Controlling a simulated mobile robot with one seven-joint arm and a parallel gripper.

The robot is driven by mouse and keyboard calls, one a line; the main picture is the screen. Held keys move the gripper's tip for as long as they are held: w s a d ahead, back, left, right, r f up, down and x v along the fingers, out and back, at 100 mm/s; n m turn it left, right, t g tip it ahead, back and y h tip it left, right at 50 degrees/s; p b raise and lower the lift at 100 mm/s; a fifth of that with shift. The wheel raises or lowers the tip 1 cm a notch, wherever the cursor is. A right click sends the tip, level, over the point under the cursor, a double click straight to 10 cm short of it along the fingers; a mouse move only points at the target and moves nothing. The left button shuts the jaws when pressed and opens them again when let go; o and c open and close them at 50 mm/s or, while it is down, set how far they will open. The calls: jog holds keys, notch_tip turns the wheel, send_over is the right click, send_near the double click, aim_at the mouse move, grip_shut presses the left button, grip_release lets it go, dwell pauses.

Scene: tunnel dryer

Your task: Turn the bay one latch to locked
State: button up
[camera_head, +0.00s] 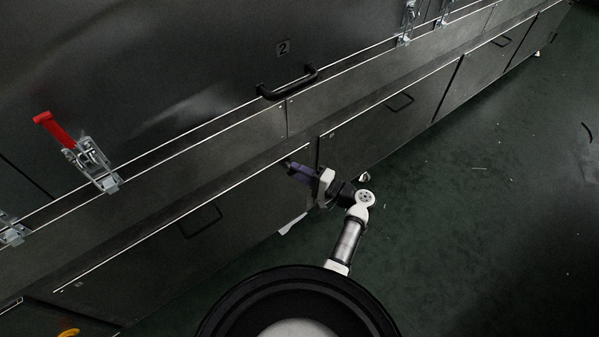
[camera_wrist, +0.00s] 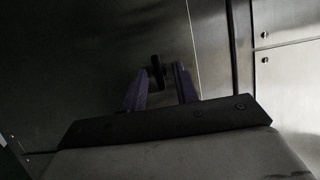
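My gripper (camera_head: 292,168) has purple fingers and is at the lower panels, close to a seam between two of them. In the wrist view my gripper (camera_wrist: 162,74) is open, with its two fingers apart. A small dark knob or lever (camera_wrist: 157,70) shows between the fingertips, in front of a grey metal panel. I see gaps on both sides of it and cannot tell its depth or whether a finger touches it. I cannot tell whether it is the bay one latch; no label for bay one shows. In the head view my gripper hides that spot.
A red-handled toggle clamp (camera_head: 80,150) is on the left, and other metal clamps (camera_head: 408,22) are at the top. A black bar handle (camera_head: 288,83) sits below the label "2" (camera_head: 283,48). Lower panels have dark pulls (camera_head: 400,102). The green floor (camera_head: 470,200) is mostly clear.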

jog(key=shift+d, duration=0.1)
jog(key=b+v, duration=0.1)
jog(key=v, duration=1.2)
jog(key=shift+d, duration=0.3)
jog(key=shift+s, duration=0.1)
